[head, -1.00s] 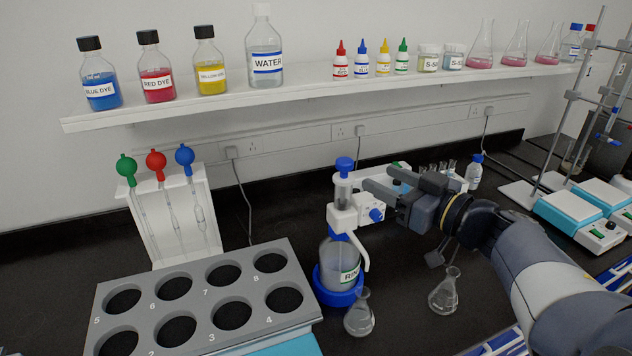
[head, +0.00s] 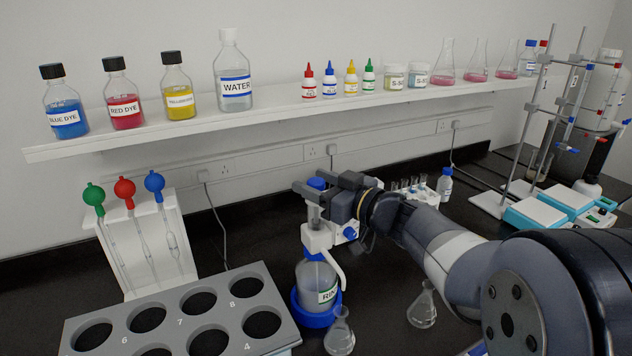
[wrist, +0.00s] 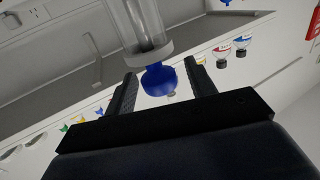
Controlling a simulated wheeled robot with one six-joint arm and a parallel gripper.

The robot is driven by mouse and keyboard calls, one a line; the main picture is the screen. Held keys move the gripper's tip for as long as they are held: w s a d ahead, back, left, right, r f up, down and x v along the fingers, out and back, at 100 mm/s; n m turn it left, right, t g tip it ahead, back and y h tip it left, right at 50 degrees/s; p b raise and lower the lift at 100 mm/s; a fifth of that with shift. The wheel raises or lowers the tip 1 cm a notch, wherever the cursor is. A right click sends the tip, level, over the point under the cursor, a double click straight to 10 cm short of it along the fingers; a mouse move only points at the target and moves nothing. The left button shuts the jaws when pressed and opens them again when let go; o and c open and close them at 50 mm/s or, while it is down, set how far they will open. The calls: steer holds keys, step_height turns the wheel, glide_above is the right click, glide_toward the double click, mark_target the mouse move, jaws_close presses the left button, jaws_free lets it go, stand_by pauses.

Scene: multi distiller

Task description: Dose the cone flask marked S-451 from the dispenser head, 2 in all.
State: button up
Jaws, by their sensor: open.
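The dispenser head (head: 318,237) is white with a blue knob on top, on a clear bottle (head: 316,278) labelled "RIN…" in a blue ring base. My gripper (head: 311,182) is open at the knob's height. In the wrist view the blue knob (wrist: 159,80) lies between my two spread fingers (wrist: 160,70); I cannot tell whether either touches it. A clear cone flask (head: 340,332) stands on the bench below the spout, slightly right of the bottle. A second cone flask (head: 423,306) stands farther right. No S-451 marking is readable on either.
A grey rack (head: 215,318) with numbered holes is at the front left. A white pipette stand (head: 140,245) is behind it. The shelf (head: 290,108) above carries dye bottles, water, droppers and flasks. Stirrer plates (head: 535,215) and clamp stands are at the right.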

steer(key=shift+w+a, duration=0.1)
steer(key=shift+c, duration=0.4)
jaws_close()
